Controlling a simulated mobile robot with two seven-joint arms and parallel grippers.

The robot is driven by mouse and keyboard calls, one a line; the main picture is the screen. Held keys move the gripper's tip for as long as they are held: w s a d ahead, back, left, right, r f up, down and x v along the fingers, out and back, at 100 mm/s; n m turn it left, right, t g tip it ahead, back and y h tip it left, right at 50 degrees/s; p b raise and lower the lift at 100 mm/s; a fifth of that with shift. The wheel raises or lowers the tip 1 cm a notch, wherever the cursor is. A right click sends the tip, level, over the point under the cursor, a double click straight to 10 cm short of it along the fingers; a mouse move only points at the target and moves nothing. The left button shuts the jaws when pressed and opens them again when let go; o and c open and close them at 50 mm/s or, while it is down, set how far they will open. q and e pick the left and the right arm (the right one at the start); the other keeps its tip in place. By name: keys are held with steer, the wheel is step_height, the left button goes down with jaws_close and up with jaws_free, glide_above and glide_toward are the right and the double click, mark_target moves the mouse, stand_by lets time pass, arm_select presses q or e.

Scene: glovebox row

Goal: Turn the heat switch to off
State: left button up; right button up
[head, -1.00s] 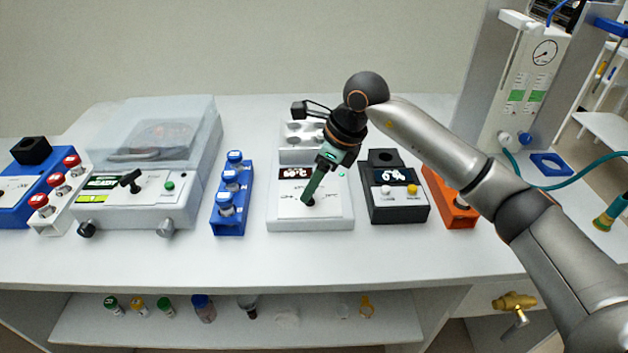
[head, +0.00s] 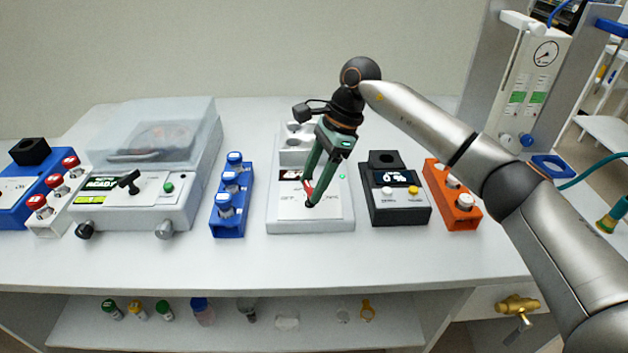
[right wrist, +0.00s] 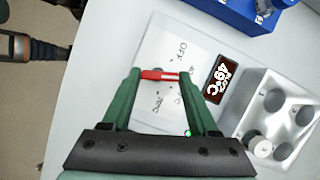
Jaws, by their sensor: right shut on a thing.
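The heat switch (right wrist: 159,75) is a red bar with a white line, set on the white front panel of the heater block (right wrist: 160,45). In the right wrist view it lies crosswise between my fingertips, with the word OFF printed on the panel above and to its right. My right gripper (right wrist: 159,74) is shut on the switch. In the head view the right gripper (head: 309,193) reaches down to the panel of the heater block (head: 335,208), and only a bit of red shows between its fingers. I cannot tell which label the switch points at. My left gripper is not in view.
The display (right wrist: 220,77) reads 49°C. Left of the heater stand a blue rack (head: 228,222) of vials and a lidded machine (head: 120,205). Right of it are a dark instrument (head: 398,212) and an orange rack (head: 463,218). The bench front is clear.

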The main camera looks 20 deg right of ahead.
steer(key=shift+w+n, duration=0.1)
steer(key=shift+n, duration=0.4)
steer(key=o, duration=1.4)
steer(key=shift+r, duration=0.15)
steer(key=v, duration=1.2)
steer(key=shift+w+d+r, duration=0.1)
steer(key=shift+r, duration=0.05)
